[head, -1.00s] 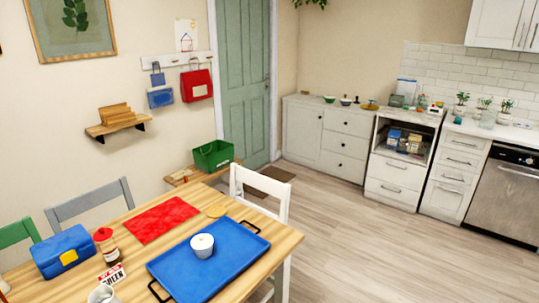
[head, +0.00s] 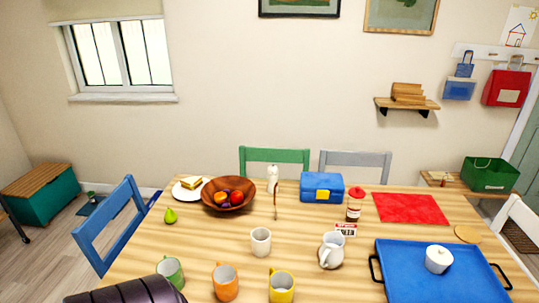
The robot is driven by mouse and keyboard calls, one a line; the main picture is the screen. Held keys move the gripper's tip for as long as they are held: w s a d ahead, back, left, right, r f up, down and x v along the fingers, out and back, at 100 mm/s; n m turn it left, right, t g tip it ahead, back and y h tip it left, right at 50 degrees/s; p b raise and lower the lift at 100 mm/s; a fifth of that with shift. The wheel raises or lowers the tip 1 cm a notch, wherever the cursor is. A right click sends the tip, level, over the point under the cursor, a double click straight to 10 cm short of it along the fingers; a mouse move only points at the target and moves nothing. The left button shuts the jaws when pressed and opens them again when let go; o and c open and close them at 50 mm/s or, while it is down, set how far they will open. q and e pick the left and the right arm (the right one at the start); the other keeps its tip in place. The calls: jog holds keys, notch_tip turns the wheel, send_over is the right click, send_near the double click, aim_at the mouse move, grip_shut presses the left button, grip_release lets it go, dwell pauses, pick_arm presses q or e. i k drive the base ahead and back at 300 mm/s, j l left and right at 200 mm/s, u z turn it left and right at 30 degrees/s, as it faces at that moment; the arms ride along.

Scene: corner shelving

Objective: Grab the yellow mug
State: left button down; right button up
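The yellow mug (head: 281,286) stands upright at the near edge of the wooden table, at the bottom of the head view. Its lower part is cut off by the frame. An orange mug (head: 226,282) stands to its left, and a green mug (head: 171,272) stands farther left, partly hidden by a dark rounded object at the bottom left. A whitish cup (head: 261,241) stands just behind the yellow mug, and a white pitcher (head: 331,250) stands behind it to the right.
A wooden fruit bowl (head: 229,194), a blue box (head: 322,187) and a red mat (head: 411,208) lie farther back. Chairs stand around the table, including a blue one (head: 112,226) at left.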

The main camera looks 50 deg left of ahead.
aim_at(281, 283)
jog(key=u, duration=1.5)
jog(key=k+j, duration=0.1)
jog(key=j, duration=0.3)
jog(key=k+j, duration=0.15)
jog(key=j, duration=0.25)
